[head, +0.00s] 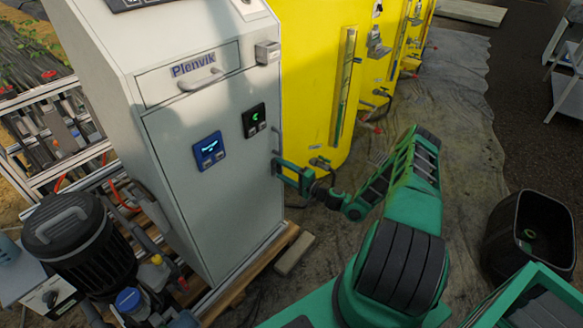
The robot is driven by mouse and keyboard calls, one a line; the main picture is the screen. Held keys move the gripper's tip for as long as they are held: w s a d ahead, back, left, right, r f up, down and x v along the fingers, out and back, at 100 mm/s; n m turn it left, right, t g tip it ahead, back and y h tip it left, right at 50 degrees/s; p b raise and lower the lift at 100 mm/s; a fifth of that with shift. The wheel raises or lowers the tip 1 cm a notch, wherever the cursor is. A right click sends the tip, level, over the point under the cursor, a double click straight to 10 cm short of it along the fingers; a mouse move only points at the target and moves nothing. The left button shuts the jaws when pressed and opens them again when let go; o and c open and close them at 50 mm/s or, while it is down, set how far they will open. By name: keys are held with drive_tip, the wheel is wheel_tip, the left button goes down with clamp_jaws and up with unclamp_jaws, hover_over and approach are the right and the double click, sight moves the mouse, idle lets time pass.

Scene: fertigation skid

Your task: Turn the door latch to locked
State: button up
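The grey cabinet marked Plenvik (215,225) stands upright at the left of the head view, with its large front door shut. A thin vertical handle (276,138) sits at the door's right edge. My gripper (279,170) is at this edge, just below that handle, reaching in from the right. Its dark green fingers lie close to the cabinet front. I cannot tell whether they touch or grip anything. No latch shows clearly; the fingers may hide it, so its position cannot be read.
Yellow tanks (315,75) stand close behind the cabinet's right side. A black pump (80,245) stands at lower left. A wooden block (294,254) lies by the cabinet's base. A black bin (528,240) is at right. The floor between tanks and bin is mostly clear.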

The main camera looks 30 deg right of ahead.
drive_tip(key=shift+a, duration=0.15)
drive_tip(key=v, duration=1)
drive_tip(key=shift+s, duration=0.35)
drive_tip(key=shift+r, duration=0.1)
